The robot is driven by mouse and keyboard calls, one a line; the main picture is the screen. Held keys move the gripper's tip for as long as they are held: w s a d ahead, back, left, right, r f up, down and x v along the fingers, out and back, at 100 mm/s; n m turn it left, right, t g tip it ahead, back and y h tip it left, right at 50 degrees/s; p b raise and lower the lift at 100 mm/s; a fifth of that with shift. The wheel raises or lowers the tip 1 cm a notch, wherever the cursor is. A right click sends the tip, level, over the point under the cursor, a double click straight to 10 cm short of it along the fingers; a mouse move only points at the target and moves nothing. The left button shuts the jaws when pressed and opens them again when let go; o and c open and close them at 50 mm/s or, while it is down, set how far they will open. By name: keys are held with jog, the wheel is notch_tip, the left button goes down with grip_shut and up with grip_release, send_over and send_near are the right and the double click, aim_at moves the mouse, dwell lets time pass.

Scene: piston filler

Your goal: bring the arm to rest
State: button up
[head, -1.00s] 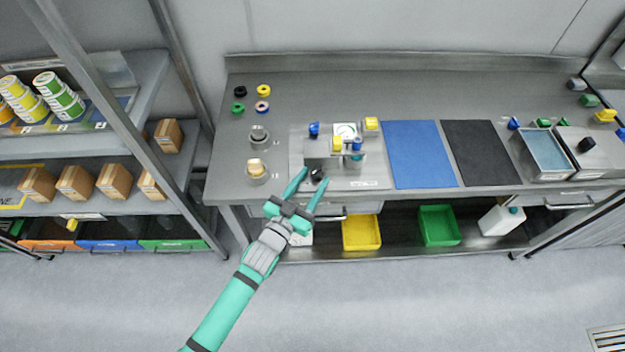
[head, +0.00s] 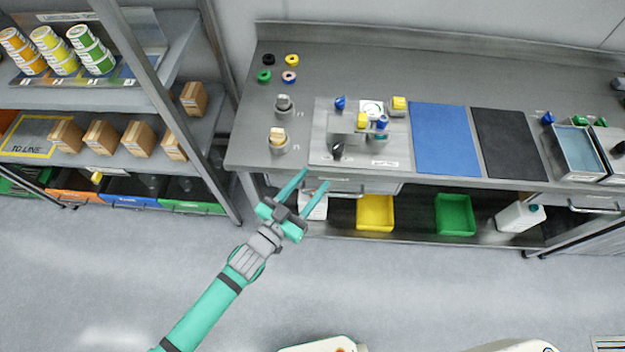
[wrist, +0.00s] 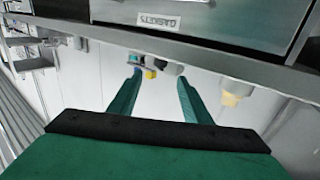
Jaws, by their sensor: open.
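My gripper (head: 307,186) is open and empty, with its two teal fingers apart, in front of the bench's front edge in the head view. My teal arm reaches up to it from the bottom of the picture. In the wrist view the fingers of my gripper (wrist: 158,92) point past the bench's underside and a labelled drawer front (wrist: 170,20), with nothing between them. The piston filler (head: 350,125) stands on its grey plate on the bench, beyond the fingertips and apart from them.
The steel bench (head: 240,150) holds a blue mat (head: 444,145) and a black mat (head: 507,143). A yellow bin (head: 375,212) and a green bin (head: 455,214) sit on the shelf below. A rack with boxes (head: 102,137) stands at left. Floor around my arm is clear.

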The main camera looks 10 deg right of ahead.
dwell(0.3)
jog(key=s+a+f+n+t+y, duration=0.2)
jog(key=s+a+f+y, duration=0.25)
jog(key=s+a, duration=0.7)
jog(key=s+d+r+n+y, duration=0.1)
jog(key=s+n+y, duration=0.1)
jog(key=s, duration=0.3)
jog(key=s+d+r+n+y, duration=0.1)
jog(key=s+n+y, duration=0.2)
jog(key=s, duration=0.2)
jog(key=s+d+r+n+t+y, duration=0.1)
jog(key=s+d+r+n+y, duration=0.1)
jog(key=s, duration=0.4)
jog(key=shift+y, duration=0.85)
jog(key=shift+s, duration=0.1)
